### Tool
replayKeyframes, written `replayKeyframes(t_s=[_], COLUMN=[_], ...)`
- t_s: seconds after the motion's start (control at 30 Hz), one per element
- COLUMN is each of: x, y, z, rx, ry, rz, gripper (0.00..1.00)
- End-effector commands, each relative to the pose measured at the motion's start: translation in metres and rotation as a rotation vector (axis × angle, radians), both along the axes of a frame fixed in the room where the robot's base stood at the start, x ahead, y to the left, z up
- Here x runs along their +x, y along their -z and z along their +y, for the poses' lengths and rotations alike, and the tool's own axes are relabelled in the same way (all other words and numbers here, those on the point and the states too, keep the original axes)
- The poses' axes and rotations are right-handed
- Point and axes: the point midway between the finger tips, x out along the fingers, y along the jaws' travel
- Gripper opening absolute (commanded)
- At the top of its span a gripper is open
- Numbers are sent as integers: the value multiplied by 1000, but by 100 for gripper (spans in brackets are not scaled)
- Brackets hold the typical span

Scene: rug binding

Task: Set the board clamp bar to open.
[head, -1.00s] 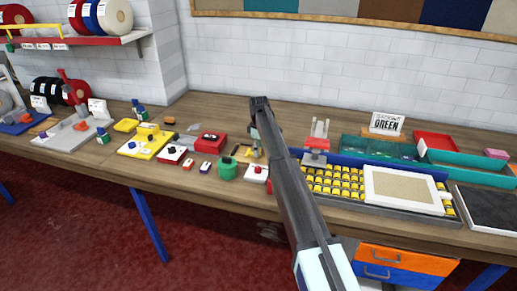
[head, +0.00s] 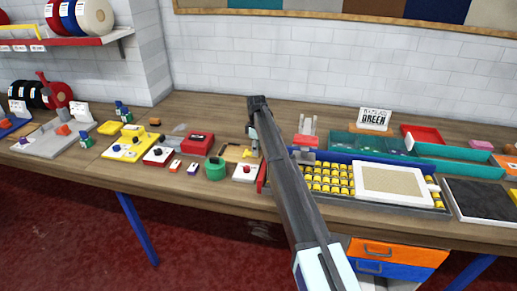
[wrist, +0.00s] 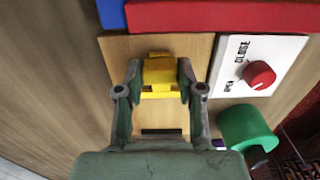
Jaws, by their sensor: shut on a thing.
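The wooden board (wrist: 200,50) lies under my gripper in the wrist view, and it also shows in the head view (head: 233,152). A yellow bar piece (wrist: 160,88) stands on the board, and I take it for the clamp bar. My gripper (wrist: 160,70) has one finger on each side of it and is shut on it. A dark slot (wrist: 162,132) shows in the board nearer the palm. In the head view my gripper (head: 253,142) is over the board, and the arm partly hides this area. Whether the bar stands open or closed I cannot tell.
Beside the board is a white plate (wrist: 283,50) marked OPEN and CLOSE with a red knob (wrist: 259,75). A green round item (wrist: 246,128) is close to it. A red block (wrist: 220,14) borders the board. The blue tray (head: 335,154) with yellow pieces stands to the right.

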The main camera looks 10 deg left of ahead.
Motion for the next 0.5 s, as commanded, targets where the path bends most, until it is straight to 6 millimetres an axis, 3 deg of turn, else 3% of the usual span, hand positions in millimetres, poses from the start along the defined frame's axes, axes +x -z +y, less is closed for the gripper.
replayKeyframes(t_s=[0.03, 0.07, 0.1, 0.13, 0.5], x=[-1, -1, -1, -1, 0], y=[1, 1, 1, 1, -2], z=[-5, -6, -6, -5, -3], rx=[-11, -12, -11, -11, -7], ry=[2, 3, 3, 3, 2], rz=[4, 4, 4, 4, 2], gripper=[0, 44, 58, 62, 62])
